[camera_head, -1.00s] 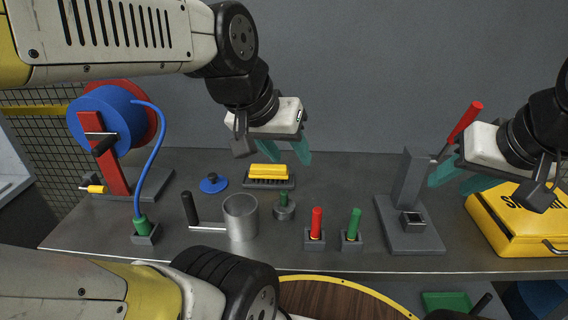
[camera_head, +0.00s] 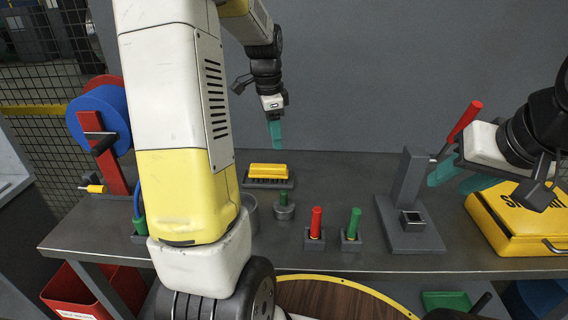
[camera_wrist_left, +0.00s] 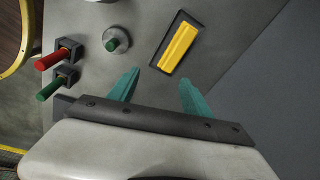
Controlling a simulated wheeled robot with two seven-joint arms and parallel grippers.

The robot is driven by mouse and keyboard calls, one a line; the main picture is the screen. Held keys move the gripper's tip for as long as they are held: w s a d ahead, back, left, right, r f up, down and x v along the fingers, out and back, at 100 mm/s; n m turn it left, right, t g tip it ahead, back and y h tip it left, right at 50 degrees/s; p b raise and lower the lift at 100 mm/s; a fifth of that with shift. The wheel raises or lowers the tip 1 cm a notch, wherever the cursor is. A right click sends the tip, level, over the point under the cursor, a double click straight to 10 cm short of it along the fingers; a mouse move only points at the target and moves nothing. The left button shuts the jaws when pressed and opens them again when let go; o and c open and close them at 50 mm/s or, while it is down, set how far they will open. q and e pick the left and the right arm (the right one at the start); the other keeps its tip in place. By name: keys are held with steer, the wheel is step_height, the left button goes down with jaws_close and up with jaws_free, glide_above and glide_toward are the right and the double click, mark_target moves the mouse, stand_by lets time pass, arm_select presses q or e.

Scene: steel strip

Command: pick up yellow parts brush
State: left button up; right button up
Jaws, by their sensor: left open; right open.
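The yellow parts brush (camera_head: 268,171) lies on a dark grey holder (camera_head: 268,184) near the back of the steel table. It also shows in the left wrist view (camera_wrist_left: 177,47), lying ahead of the fingers. My left gripper (camera_head: 275,133) is above and behind the brush, apart from it, pointing down. In the left wrist view its teal fingers (camera_wrist_left: 158,92) are spread with nothing between them. My right gripper (camera_head: 455,176) is at the right, open and empty, between the grey stand and the yellow case.
Red (camera_head: 316,222) and green (camera_head: 353,223) handles stand in sockets in front of the brush. A grey stand (camera_head: 408,190) and yellow case (camera_head: 520,215) are at right. A blue reel (camera_head: 100,115) is at left. My left arm hides part of the table.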

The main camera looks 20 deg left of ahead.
mark_target(268, 165)
arm_select(q)
steer(key=w+a+f+m, duration=0.1)
steer(key=f, duration=0.1)
steer(key=w+a+f+m+g, duration=0.1)
steer(key=f, duration=0.1)
steer(key=w+a+f+m, duration=0.1)
steer(key=w+f, duration=0.1)
steer(key=f, duration=0.1)
steer(key=shift+w+a, duration=0.1)
steer(key=shift+a, duration=0.2)
step_height(268, 165, down, 8)
steer(key=shift+r, duration=0.1)
steer(key=shift+c, duration=0.3)
jaws_close()
